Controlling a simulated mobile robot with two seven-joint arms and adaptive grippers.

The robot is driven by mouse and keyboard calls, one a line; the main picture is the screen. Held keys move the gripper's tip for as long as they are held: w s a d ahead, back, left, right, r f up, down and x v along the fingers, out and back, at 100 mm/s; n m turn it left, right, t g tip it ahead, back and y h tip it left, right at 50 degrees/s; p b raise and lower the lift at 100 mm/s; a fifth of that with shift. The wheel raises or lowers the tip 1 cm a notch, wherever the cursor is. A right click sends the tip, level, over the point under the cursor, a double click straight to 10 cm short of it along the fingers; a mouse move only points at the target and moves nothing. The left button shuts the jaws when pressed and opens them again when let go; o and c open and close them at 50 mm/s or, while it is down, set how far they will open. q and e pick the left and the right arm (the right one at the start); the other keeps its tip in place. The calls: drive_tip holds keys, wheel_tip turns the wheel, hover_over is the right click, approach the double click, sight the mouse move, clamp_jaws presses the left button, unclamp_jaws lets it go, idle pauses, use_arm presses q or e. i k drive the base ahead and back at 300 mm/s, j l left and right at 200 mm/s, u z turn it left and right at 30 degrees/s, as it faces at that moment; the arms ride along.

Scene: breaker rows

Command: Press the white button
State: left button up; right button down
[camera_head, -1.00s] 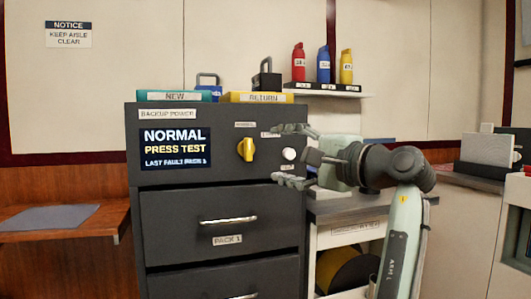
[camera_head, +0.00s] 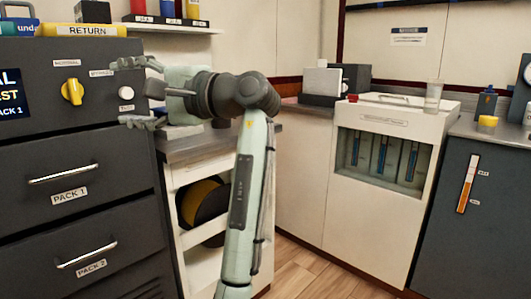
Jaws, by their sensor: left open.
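The white button (camera_head: 126,93) is a small round knob on the dark backup power cabinet's (camera_head: 100,175) front, above a small label, at the upper left of the head view. My left gripper (camera_head: 139,92) is open in front of it, with one finger above the button's height and one below. The button shows between the two fingertips. I cannot tell whether anything touches it. My right gripper is out of view.
A yellow rotary knob (camera_head: 72,92) sits left of the button. Drawers with silver handles (camera_head: 63,173) are below. A cable reel (camera_head: 203,199) sits in a white shelf unit. A white cabinet (camera_head: 375,180) stands at the right, with free wooden floor (camera_head: 310,275) in front.

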sight(127, 93)
drive_tip(key=k+l, duration=0.1)
drive_tip(key=l, duration=0.35)
drive_tip(key=k+l, duration=0.1)
drive_tip(key=l, duration=0.35)
drive_tip(key=k+l, duration=0.1)
drive_tip(key=l, duration=0.35)
